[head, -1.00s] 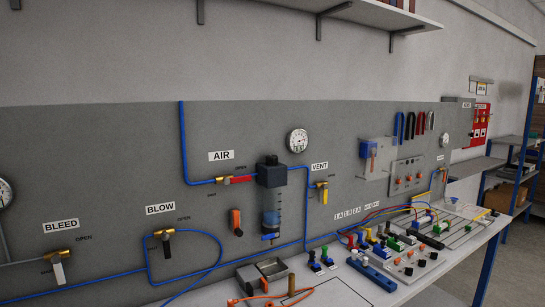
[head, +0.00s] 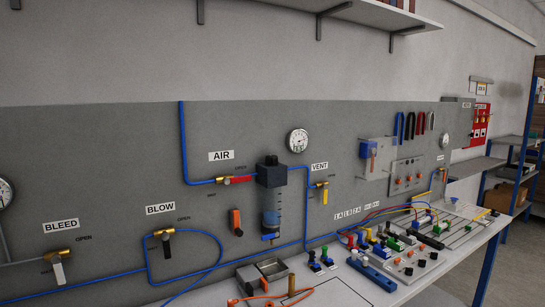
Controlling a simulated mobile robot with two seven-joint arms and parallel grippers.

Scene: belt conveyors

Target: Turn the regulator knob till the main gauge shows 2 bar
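The regulator unit (head: 271,198) hangs on the grey panel, with a dark knob (head: 270,160) on top and a clear bluish bowl below. A round white gauge (head: 297,140) sits just above and right of it; its needle is too small to read. Another gauge (head: 4,192) is cut by the left edge, and a smaller one (head: 444,140) is far right. Which is the main gauge I cannot tell. The AIR valve (head: 237,180) has a red handle lying along the blue pipe. Neither of my grippers is in view.
VENT (head: 321,192), BLOW (head: 166,240) and BLEED (head: 60,265) valves sit on the panel with handles hanging down. The bench (head: 340,290) below holds coloured fittings, hoses and a grey box (head: 262,273). A shelf (head: 370,14) juts out above.

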